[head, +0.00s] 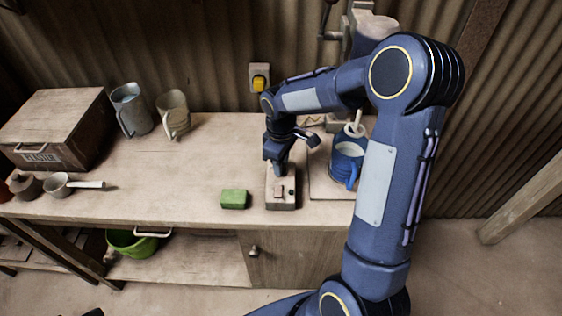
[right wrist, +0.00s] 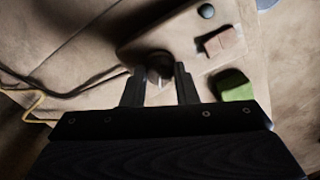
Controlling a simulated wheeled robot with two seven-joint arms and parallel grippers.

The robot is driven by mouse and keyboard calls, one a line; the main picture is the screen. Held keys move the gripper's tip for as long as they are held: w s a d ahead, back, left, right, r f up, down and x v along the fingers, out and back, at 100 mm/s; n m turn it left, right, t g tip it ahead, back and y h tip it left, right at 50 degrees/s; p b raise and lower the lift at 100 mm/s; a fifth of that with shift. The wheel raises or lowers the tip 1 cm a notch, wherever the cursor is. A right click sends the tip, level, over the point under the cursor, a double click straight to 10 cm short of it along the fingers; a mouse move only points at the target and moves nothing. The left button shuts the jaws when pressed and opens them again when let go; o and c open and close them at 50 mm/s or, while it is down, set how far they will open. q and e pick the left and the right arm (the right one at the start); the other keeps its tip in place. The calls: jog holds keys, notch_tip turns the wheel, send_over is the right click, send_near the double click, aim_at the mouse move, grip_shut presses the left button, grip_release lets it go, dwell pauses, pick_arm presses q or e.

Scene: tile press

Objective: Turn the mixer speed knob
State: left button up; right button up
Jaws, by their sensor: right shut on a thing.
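The control box (head: 284,202) is a small pale box near the front edge of the bench. The dark round speed knob (right wrist: 160,64) is on its top face, between the fingers of my right gripper (right wrist: 158,84) in the right wrist view. My right gripper (head: 279,167) reaches down onto the back part of the box in the head view and is shut on the knob, which it hides there. The box also has a pinkish rocker switch (right wrist: 221,41) and a dark round button (right wrist: 207,11). My left gripper is not in view.
A green block (head: 234,199) lies just left of the box. A blue jug (head: 346,160) stands on a board at right, partly behind my arm. Two pitchers (head: 131,110), a wooden chest (head: 55,127) and a small pan (head: 58,187) stand left. The bench middle is clear.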

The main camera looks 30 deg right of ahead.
jog(key=shift+n, duration=0.3)
dwell(0.4)
jog(key=o, duration=1)
notch_tip(320, 180, up, 7)
jog(key=shift+r, duration=0.4)
